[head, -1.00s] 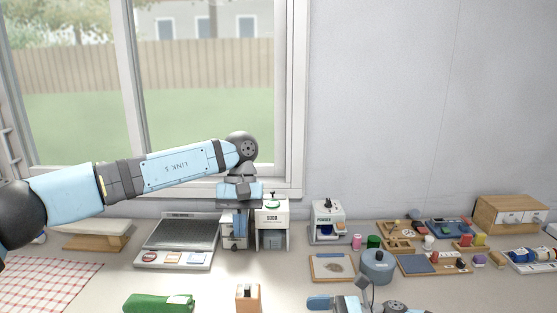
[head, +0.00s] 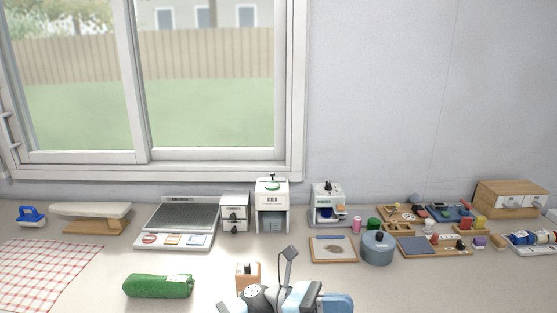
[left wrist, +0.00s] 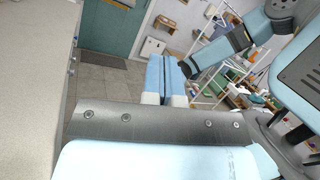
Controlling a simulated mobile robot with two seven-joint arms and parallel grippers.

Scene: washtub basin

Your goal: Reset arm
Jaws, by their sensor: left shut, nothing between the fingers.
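My left gripper (left wrist: 166,78) shows in the left wrist view. Its two light-blue fingers lie side by side, shut and with nothing between them. They are over the tiled floor, away from the counter edge. In the head view, light-blue and grey parts of my own arms show at the bottom centre, in front of the counter. The long left arm no longer crosses the counter. I cannot make out my right gripper in either view.
The counter holds a flat grey-topped device (head: 181,216), a white machine (head: 272,206), a green pouch (head: 158,286), a blue-grey pot (head: 377,248) and a wooden drawer box (head: 512,200). A white shelf rack (left wrist: 205,58) and a green door (left wrist: 112,28) show in the left wrist view.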

